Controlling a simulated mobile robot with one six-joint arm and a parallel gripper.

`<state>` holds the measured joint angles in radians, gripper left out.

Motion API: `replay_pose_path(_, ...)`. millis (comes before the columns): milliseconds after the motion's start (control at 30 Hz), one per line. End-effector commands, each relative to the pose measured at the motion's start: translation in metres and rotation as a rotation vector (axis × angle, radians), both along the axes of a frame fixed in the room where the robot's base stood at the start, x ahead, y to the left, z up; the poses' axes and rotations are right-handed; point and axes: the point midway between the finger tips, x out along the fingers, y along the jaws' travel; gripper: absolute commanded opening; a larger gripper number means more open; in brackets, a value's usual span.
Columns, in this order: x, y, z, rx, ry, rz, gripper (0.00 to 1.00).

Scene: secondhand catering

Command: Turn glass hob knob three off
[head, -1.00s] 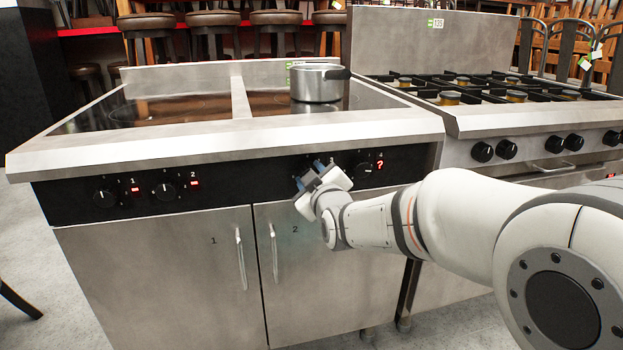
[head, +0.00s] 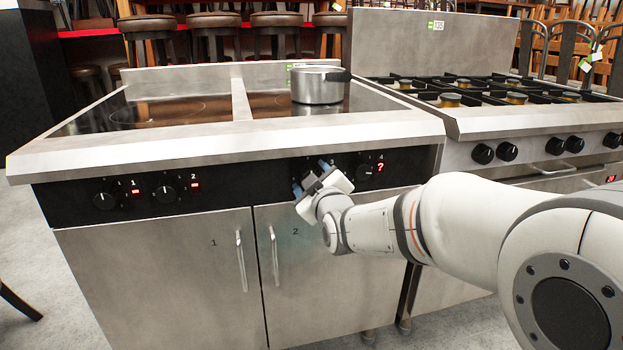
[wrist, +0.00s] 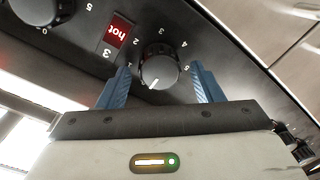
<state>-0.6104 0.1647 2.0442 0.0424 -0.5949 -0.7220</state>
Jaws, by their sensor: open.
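Knob three (wrist: 160,68) is a round black knob with a white pointer mark in the wrist view. The mark points to the lower picture edge, away from the 3 on its printed scale. My gripper (wrist: 160,82) is open, its blue fingers on either side of the knob with a gap at each side. A red display (wrist: 117,34) reading "hot" sits beside the panel number 3. In the head view my gripper (head: 311,178) is at the black control panel (head: 240,184) of the glass hob (head: 160,112) and hides knob three.
Knob four (head: 363,172) is close to the right of my gripper, with a red "?" display. Knobs one (head: 104,200) and two (head: 165,193) are farther left. A metal pot (head: 318,86) stands on the hob. A gas range (head: 480,105) adjoins at the right.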

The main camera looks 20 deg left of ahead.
Motion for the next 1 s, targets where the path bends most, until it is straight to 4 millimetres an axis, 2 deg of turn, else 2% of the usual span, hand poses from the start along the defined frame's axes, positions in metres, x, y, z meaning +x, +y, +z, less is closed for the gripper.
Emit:
replay_pose_path(300,-0.043,-0.029,0.005,0.000,0.000,0.000,0.60)
replay_pose_path(433,-0.056,-0.037,0.005,0.000,0.000,0.000,0.60)
replay_pose_path(833,-0.061,-0.041,0.004,0.000,0.001,-0.001,0.60)
replay_pose_path(933,-0.060,-0.046,0.010,-0.001,0.017,-0.009,0.60)
replay_pose_path(1000,-0.059,-0.057,0.020,-0.005,0.054,-0.026,0.60)
